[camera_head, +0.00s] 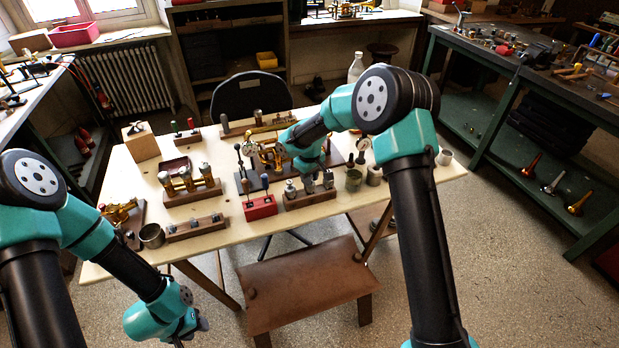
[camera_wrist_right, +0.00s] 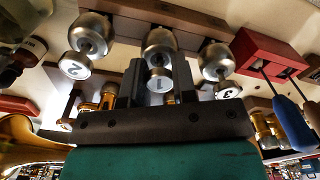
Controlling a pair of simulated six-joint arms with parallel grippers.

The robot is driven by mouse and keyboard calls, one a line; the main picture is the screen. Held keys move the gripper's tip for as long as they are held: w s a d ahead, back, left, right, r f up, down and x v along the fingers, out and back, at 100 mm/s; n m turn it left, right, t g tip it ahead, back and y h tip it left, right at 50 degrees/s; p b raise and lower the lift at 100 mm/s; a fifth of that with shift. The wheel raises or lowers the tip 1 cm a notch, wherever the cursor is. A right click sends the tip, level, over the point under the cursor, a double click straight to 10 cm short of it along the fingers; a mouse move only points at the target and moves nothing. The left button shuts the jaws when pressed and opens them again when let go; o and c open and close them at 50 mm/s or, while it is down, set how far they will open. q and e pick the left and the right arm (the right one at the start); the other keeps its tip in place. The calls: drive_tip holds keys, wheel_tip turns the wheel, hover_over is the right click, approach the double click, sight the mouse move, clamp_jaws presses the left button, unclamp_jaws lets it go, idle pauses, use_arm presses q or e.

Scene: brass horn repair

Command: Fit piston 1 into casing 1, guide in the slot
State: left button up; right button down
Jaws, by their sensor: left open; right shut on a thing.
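Three silver pistons with round number tags stand in a wooden rack (camera_head: 322,198) at the front middle of the bench. In the right wrist view, piston 1 (camera_wrist_right: 158,45) is between piston 2 (camera_wrist_right: 90,35) and piston 3 (camera_wrist_right: 216,60). My right gripper (camera_head: 314,178) is over the rack; in its wrist view its fingers (camera_wrist_right: 157,88) are shut on the stem of piston 1, near its tag. Piston 1 is in line with its neighbours. A wooden block (camera_head: 192,194) holds brass cylinders with silver tops; casing numbers and slots are unreadable. My left gripper (camera_head: 197,324) is empty, off the bench's front edge.
A red block with tools (camera_head: 261,208) stands just left of the piston rack. Metal cups (camera_head: 354,180) stand to its right. A dial gauge (camera_head: 363,145) and brass parts lie behind.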

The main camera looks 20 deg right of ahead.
drive_tip(key=shift+r, duration=4.95)
drive_tip(key=s+d+f+m, duration=0.1)
drive_tip(key=s+m, duration=0.7)
drive_tip(key=m, duration=0.1)
drive_tip(key=shift+s+d, duration=0.15)
drive_tip(key=shift+s, duration=0.2)
